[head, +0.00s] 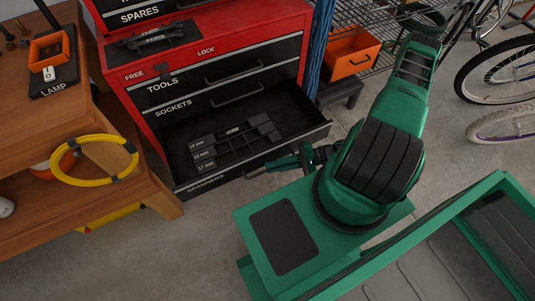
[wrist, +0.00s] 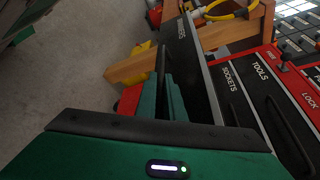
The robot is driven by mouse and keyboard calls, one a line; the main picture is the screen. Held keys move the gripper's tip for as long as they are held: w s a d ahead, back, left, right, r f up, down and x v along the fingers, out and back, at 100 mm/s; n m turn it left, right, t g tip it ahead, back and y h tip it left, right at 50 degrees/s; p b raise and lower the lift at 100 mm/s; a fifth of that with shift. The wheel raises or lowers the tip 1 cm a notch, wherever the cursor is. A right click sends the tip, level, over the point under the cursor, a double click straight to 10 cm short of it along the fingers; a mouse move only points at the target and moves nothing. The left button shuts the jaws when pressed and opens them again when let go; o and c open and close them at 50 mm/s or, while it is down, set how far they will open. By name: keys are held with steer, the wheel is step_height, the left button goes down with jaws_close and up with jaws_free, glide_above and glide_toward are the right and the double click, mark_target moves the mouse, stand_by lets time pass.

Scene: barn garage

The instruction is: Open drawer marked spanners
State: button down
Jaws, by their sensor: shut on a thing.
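The spanners drawer (head: 203,184) is the lowest one in the red tool chest (head: 118,75). It is pulled well out, and its dark interior shows a spanner rack labelled in mm (head: 232,144). My gripper (head: 258,170) is at the drawer's front, shut on its handle. The wrist view shows the green fingers (wrist: 167,92) around the dark handle bar (wrist: 161,62), beside the drawer front with its spanners label (wrist: 182,30). The fingers hide part of the handle.
The sockets drawer (head: 225,101) and tools drawer (head: 220,78) above are closed. A wooden bench (head: 50,130) with a hanging yellow cable coil (head: 60,181) stands left. A wire rack with an orange bin (head: 350,52) and bicycles (head: 500,70) are right. Grey floor lies in front.

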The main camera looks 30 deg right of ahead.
steer(key=shift+s, duration=1.05)
steer(key=c, duration=2.2)
jaws_free()
steer(key=shift+s, duration=0.15)
steer(key=shift+o, duration=0.2)
